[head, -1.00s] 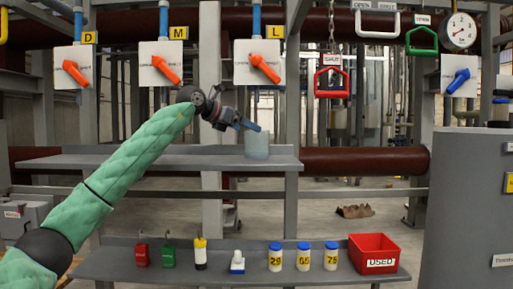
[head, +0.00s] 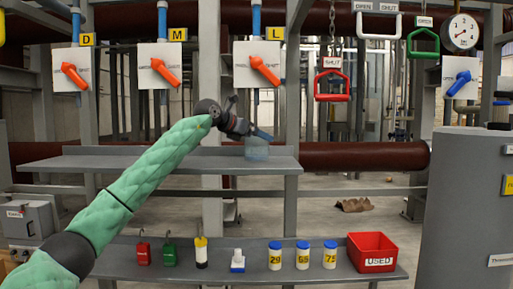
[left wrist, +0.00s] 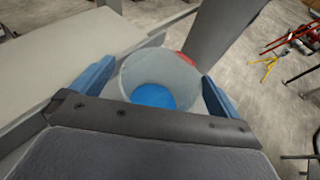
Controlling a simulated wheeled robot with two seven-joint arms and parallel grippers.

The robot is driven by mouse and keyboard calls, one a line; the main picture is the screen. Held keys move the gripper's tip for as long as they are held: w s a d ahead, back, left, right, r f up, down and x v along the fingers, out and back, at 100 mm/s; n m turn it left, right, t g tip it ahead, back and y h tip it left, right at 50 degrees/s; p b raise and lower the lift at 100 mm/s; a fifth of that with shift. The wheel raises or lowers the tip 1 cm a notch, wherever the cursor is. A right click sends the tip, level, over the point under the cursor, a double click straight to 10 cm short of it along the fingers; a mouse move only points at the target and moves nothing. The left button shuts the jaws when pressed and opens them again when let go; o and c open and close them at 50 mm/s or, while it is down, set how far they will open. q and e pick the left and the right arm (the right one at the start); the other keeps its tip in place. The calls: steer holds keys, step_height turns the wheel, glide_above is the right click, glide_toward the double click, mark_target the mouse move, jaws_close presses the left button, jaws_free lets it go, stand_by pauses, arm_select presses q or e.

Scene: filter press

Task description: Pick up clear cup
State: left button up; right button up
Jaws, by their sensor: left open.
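The clear cup (head: 256,150) stands upright on the upper grey shelf near its right end. It has a bluish tint. In the left wrist view the cup (left wrist: 150,72) shows from above, with a blue disc or liquid at its bottom. My left gripper (head: 258,134) comes in from the left at the cup's rim. In the left wrist view its blue fingers (left wrist: 152,92) are open, one on each side of the cup. I cannot tell whether they touch it. My right gripper is not in view.
The upper shelf (head: 120,162) is otherwise clear. The lower shelf (head: 110,265) holds padlocks, several bottles, a small white-and-blue item and a red USED bin (head: 372,252). Orange-handled valves (head: 264,70) hang above. A grey cabinet (head: 465,200) stands at the right.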

arm_select(q)
steer(key=shift+w+d+f, duration=0.1)
steer(key=shift+d, duration=0.15)
steer(key=c, duration=1.3)
steer(key=shift+o, duration=0.2)
